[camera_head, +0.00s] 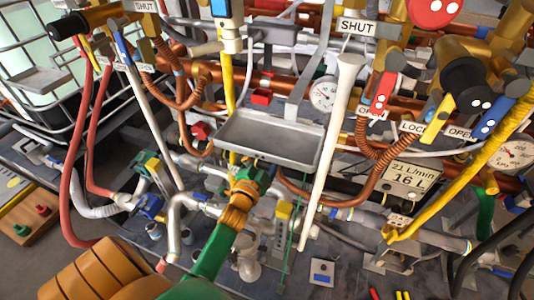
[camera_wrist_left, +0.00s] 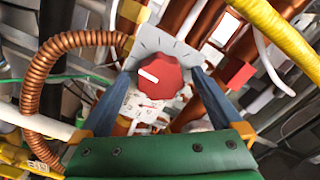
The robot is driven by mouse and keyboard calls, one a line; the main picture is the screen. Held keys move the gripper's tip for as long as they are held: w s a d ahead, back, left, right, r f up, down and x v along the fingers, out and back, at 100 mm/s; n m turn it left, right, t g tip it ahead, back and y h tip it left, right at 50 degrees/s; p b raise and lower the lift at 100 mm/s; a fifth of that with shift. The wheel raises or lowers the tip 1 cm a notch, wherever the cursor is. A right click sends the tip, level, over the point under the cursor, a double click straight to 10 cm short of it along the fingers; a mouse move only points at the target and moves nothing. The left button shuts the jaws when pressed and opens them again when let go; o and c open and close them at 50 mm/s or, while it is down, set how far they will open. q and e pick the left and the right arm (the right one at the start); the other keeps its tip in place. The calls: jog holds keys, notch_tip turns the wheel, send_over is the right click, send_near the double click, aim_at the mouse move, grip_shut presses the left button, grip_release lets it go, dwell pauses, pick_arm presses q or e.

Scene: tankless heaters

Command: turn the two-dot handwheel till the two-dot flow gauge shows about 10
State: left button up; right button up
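In the left wrist view a round red knob (camera_wrist_left: 157,76) with one white bar sits in front of a grey plate with tick marks (camera_wrist_left: 165,42). My left gripper (camera_wrist_left: 163,80) is open, with one dark blue finger on each side of the knob; I cannot tell whether they touch it. No dots show on this knob. A white dial (camera_wrist_left: 148,106) shows partly below it, too small to read. In the head view my left gripper (camera_head: 258,177) is low in the middle, its fingers hard to make out. A red disc with white dots (camera_head: 435,8) is cut off at the top right. My right gripper is not in view.
Round gauges (camera_head: 323,93) and (camera_head: 515,155) show in the head view, readings unclear. A grey tray (camera_head: 266,138) lies behind my left gripper. A white pole (camera_head: 333,140) stands to its right. Copper hoses and yellow pipes crowd the space. A sign (camera_head: 408,177) reads "21 L/min 16 L".

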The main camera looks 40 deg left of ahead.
pick_arm(q)
jog(key=shift+s, duration=0.1)
jog(key=v, duration=0.7)
jog(key=shift+p, duration=0.35)
